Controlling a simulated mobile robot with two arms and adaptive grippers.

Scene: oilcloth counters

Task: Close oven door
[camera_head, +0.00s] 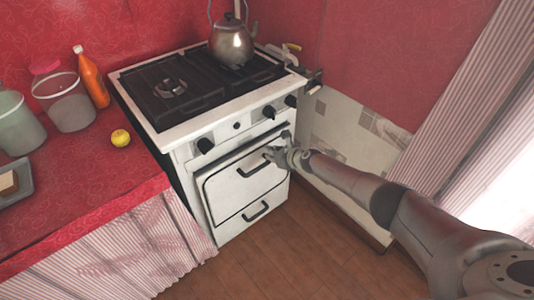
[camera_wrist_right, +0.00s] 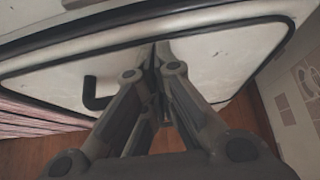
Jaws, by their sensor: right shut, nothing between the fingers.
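The white stove's oven door (camera_head: 225,190) has a black outline and a black bar handle (camera_head: 252,170). A dark gap runs along its top, and the door looks slightly ajar, nearly upright. My right gripper (camera_head: 272,153) is at the upper right part of the door, beside the handle's right end. In the wrist view the right gripper (camera_wrist_right: 160,50) is shut and empty, its fingertips against or very close to the white door face (camera_wrist_right: 210,60). Contact is hard to tell. The handle (camera_wrist_right: 92,98) shows left of the fingers. My left gripper is out of view.
A kettle (camera_head: 231,45) stands on the black stove top (camera_head: 160,85). A lower black handle (camera_head: 255,212) is below the door. The red counter (camera_head: 90,165) at left holds buckets, an orange bottle and a yellow fruit. The wooden floor (camera_head: 300,245) in front is clear.

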